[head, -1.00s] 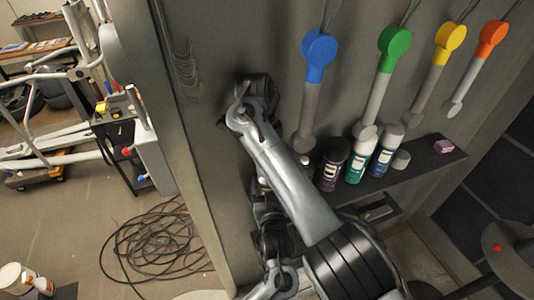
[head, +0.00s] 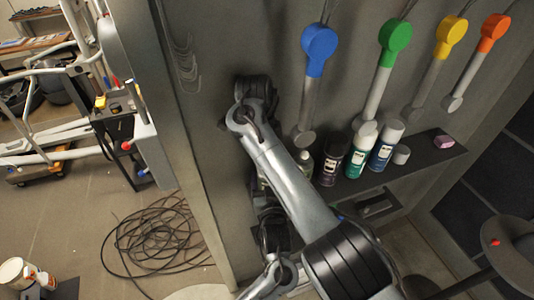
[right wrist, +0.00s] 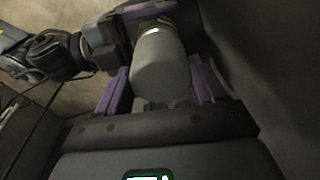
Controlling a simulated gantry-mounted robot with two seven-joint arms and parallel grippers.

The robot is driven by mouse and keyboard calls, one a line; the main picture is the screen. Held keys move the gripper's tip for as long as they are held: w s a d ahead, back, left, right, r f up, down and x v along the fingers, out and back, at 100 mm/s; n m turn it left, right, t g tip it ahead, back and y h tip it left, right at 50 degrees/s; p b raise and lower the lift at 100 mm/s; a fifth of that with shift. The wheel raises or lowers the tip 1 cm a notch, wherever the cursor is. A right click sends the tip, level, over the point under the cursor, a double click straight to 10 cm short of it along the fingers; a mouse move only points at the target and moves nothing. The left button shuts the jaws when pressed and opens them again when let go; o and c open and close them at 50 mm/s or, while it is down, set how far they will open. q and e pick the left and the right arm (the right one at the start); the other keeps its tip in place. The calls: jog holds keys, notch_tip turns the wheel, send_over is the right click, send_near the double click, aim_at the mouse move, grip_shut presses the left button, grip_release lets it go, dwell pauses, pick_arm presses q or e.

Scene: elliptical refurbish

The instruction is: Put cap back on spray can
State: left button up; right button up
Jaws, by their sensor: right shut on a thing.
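A pale rim shows at the cap's far end. Just beyond the rim is a short cylindrical part that looks like the top of the spray can (right wrist: 155,20); most of it is hidden. I cannot tell whether the cap is seated on it. My left gripper (right wrist: 130,22), with purple parts, is beside that far end; its hold is unclear. In the head view my arm hides both grippers.
A shelf holds a dark can (head: 333,160), a teal-and-white can (head: 359,150), a blue-and-white can (head: 385,146), a small grey cylinder (head: 401,155) and a pink block (head: 444,142). Coloured hanging tools (head: 318,50) line the wall. A coiled black cable (head: 160,240) lies on the floor.

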jog(key=shift+f, duration=0.65)
dwell(0.3)
jog(key=o, duration=1)
jog(key=shift+r, duration=0.1)
jog(key=r, duration=0.3)
jog(key=a+r, duration=0.1)
jog(key=r, duration=0.6)
jog(key=shift+a+r, duration=0.15)
jog(key=shift+r, duration=0.25)
jog(key=shift+s+a+r, duration=0.1)
jog(key=shift+a+r, duration=0.05)
jog(key=shift+r, duration=0.3)
